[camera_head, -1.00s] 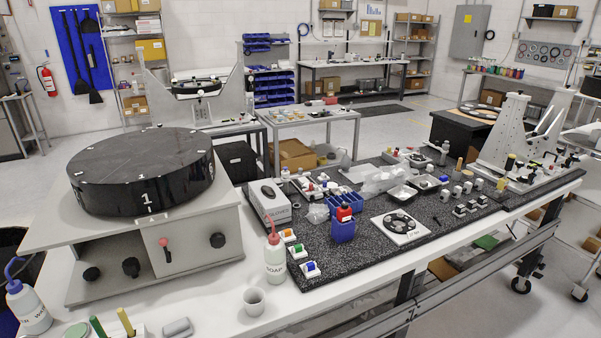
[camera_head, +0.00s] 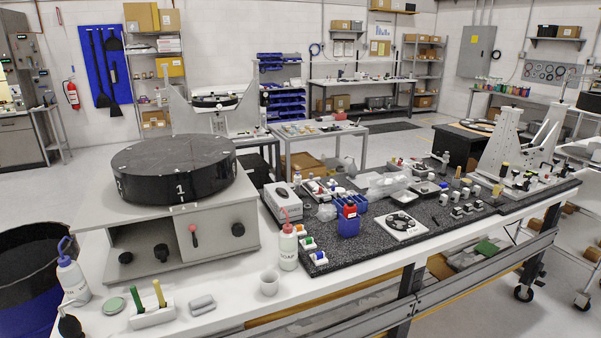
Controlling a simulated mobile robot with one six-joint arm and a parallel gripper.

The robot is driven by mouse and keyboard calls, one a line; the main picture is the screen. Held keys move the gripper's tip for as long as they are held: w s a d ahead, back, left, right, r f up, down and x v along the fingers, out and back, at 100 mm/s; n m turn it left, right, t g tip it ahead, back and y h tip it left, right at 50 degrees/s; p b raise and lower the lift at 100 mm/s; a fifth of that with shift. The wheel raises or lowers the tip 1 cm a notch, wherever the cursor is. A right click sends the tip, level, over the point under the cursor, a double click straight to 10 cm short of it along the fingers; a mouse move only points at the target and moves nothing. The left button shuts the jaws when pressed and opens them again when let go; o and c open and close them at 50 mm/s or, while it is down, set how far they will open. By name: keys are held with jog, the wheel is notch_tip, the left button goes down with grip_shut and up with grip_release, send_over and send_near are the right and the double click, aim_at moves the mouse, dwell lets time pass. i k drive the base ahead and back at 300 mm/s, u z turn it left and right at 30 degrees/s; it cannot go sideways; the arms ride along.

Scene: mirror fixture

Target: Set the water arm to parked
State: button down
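My gripper is not in view. I cannot make out for certain which part is the water arm. A grey machine (camera_head: 215,222) stands at the left of the white bench, with a large black round drum (camera_head: 150,185) on top marked with a white 1. Its front has a red-tipped lever (camera_head: 193,233) and several black knobs, one of them a right knob (camera_head: 238,230). A grey fixture with two tall uprights (camera_head: 497,146) stands at the bench's far right end. Small levers and clamps show around its base, too small to read.
A dark bin (camera_head: 30,270) is on the floor at left. A black speckled slab (camera_head: 375,235) holds many small items.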

aim_at(311, 178)
jog(key=u, duration=0.45)
jog(key=i, duration=1)
jog(key=z, duration=0.05)
